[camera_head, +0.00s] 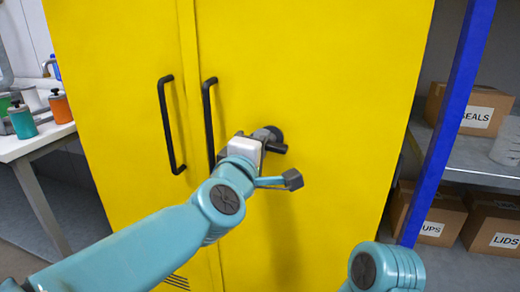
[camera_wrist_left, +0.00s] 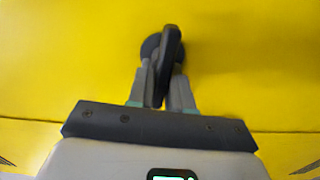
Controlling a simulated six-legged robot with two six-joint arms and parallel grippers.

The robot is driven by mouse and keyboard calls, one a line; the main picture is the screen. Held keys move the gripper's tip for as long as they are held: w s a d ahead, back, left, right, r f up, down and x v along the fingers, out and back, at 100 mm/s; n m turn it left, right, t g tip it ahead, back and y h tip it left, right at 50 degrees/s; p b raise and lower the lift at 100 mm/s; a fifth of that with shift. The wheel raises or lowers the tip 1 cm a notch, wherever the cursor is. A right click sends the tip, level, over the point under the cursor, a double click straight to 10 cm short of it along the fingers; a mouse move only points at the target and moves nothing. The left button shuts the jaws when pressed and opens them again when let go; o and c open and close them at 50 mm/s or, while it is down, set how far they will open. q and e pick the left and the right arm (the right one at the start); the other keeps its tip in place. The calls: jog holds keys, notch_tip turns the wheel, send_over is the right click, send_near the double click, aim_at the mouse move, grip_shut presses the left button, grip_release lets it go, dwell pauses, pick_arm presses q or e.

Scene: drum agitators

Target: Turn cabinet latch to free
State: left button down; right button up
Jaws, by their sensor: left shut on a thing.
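The yellow cabinet (camera_head: 310,70) faces me with its two doors closed. Its dark latch (camera_head: 277,133) sits on the right door, to the right of the black handles. My left gripper (camera_head: 266,138) is at the latch, and its fingers partly hide it. In the left wrist view the fingers of my left gripper (camera_wrist_left: 161,88) are closed on the latch (camera_wrist_left: 172,45), one on each side of its thin black lever. The round base shows behind the lever. Only a teal link of my right arm shows at the lower right; its gripper is out of view.
Two black bar handles, the left one (camera_head: 166,125) and the right one (camera_head: 207,110), stand out from the doors beside my left wrist. A blue shelf post (camera_head: 447,125) and shelves with boxes are at right. A white table (camera_head: 35,143) with several containers is at left.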

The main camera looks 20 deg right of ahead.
pick_arm(q)
jog(key=shift+n, duration=0.7)
jog(key=c, duration=1.1)
grip_release()
jog(key=v, duration=1.6)
jog(key=shift+s+a+b, duration=0.1)
jog(key=shift+a+b, duration=0.05)
jog(key=shift+b, duration=0.2)
jog(key=shift+f, duration=0.1)
